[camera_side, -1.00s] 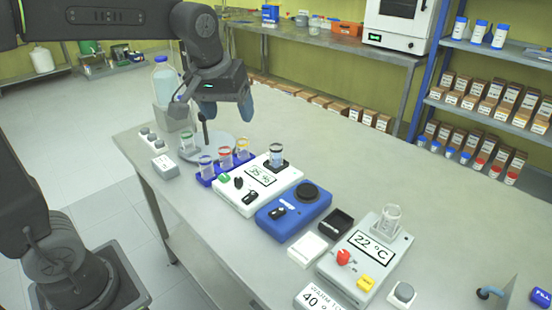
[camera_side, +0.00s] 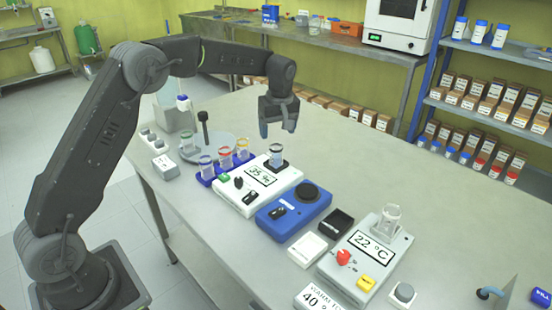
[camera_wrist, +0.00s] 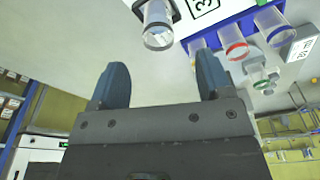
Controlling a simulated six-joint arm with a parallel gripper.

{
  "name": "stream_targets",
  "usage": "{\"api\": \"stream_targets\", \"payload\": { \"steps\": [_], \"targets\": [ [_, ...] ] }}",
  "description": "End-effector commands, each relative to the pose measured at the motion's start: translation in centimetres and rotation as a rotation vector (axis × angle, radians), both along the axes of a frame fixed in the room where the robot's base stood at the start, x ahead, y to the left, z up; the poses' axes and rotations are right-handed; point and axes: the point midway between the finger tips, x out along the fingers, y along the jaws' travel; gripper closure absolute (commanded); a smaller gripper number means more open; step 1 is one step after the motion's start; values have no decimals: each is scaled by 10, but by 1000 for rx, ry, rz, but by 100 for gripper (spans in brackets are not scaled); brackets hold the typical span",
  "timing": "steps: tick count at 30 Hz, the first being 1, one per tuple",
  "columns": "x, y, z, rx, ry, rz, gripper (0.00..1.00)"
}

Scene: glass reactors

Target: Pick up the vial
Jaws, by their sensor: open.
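A clear glass vial (camera_side: 276,155) with a dark band stands upright in a black holder on the white device (camera_side: 232,203) that reads about 35. It also shows in the wrist view (camera_wrist: 158,28) at the top, ahead of the fingertips. Several other vials, with blue, red and yellow bands, stand in the blue rack (camera_side: 208,182) to its left. My gripper (camera_side: 279,124) is open and empty, pointing down, just above the banded vial in the side view. In the wrist view my gripper (camera_wrist: 160,75) has both fingers apart with nothing between them.
A blue device (camera_side: 293,214), a black tray (camera_side: 335,224) and a white device reading 22 °C (camera_side: 365,250) with a glass beaker (camera_side: 388,218) stand to the right. A round plate with a post (camera_side: 206,145) is at the left. The table behind is clear.

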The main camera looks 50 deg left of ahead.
Motion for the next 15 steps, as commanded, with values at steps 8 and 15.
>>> {"api": "stream_targets", "payload": {
  "steps": [8,15],
  "targets": [
    [2,6,-41,-1,1,0,28],
    [4,9,-54,0,1,-1,28]
  ]
}}
